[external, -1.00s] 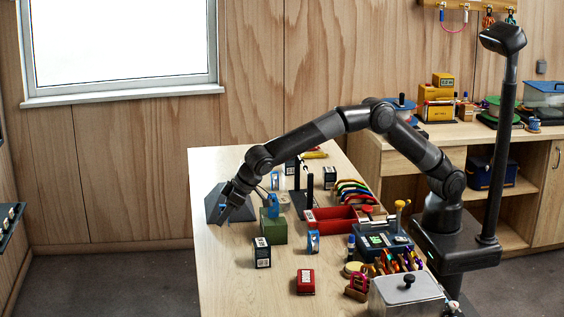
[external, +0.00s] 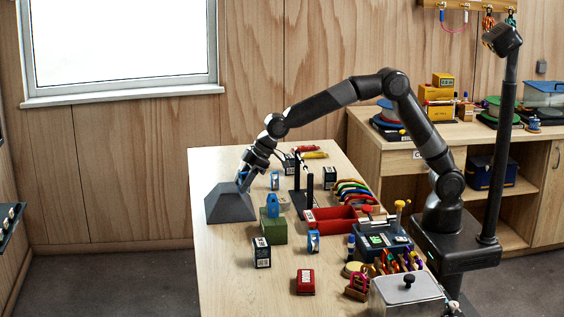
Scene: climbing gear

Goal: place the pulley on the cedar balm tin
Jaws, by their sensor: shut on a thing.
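My gripper (external: 243,181) is above the far left part of the table, at the top of a dark grey block with sloping sides. It is shut on a small blue thing (external: 243,177), which may be the pulley; the fingers hide much of it. I cannot tell whether the blue thing touches the block. No label for the cedar balm tin is readable. A low, round, pale yellow thing (external: 353,269) near the front middle may be that tin, but I cannot be sure.
The dark grey block (external: 230,207) stands under my gripper. Beside it, a blue piece (external: 272,205) sits on a green box (external: 273,231). A red tray (external: 330,219), a dark box (external: 262,253) and a red case (external: 305,282) stand to the right and front. The front left table is clear.

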